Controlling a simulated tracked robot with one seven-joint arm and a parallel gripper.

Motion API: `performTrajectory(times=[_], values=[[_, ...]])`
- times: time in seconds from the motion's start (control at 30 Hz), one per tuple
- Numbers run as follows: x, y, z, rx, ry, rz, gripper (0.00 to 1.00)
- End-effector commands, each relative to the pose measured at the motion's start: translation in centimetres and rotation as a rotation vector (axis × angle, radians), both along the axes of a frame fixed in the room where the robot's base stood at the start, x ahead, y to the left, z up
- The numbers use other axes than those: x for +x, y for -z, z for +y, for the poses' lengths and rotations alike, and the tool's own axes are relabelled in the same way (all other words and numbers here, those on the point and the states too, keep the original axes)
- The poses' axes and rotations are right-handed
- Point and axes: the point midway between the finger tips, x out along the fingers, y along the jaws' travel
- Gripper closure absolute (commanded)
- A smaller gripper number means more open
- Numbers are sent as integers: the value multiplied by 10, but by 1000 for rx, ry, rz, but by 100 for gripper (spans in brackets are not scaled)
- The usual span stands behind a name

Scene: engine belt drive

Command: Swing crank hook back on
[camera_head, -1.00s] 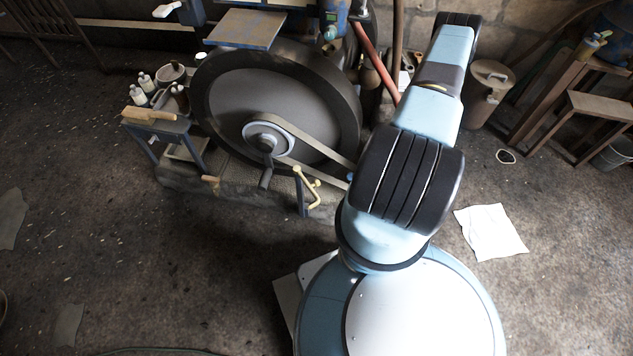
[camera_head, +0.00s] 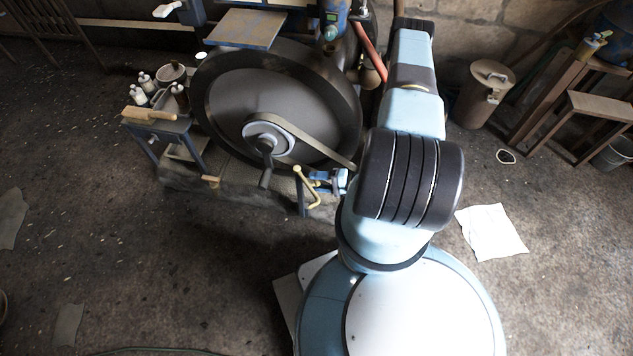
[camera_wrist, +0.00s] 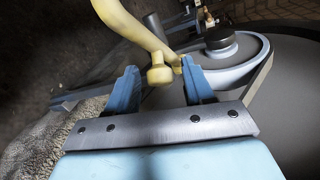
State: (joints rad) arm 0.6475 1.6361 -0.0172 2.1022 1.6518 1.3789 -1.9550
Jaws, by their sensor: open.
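The crank hook (camera_head: 306,188) is a pale yellow bent lever with a knob, in front of the big dark wheel in the head view. In the wrist view the yellow lever (camera_wrist: 132,22) comes down from the top, and its knob lies between my fingertips. My gripper (camera_wrist: 160,75) has its two blue fingers apart, one on each side of the knob; I cannot tell whether either touches it. In the head view my gripper (camera_head: 327,183) is just right of the lever. The belt (camera_head: 312,147) runs from the wheel's hub pulley (camera_head: 268,137) toward the right, where my arm hides its end.
The large wheel (camera_head: 225,90) stands behind the lever. A small bench (camera_head: 160,125) with bottles and a brush is at the left. A lidded bin (camera_head: 484,98) and a wooden stool (camera_head: 598,108) are at the right. The floor at front left is mostly clear.

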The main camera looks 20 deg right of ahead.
Motion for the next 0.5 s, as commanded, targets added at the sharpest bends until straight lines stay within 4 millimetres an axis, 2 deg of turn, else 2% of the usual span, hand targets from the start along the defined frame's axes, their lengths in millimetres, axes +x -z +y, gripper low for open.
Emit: performTrajectory(times=[0.37, 0.5], values=[[3, 1, 4, 1, 0, -1, 48], [3, 1, 4, 1, 0, -1, 62]])
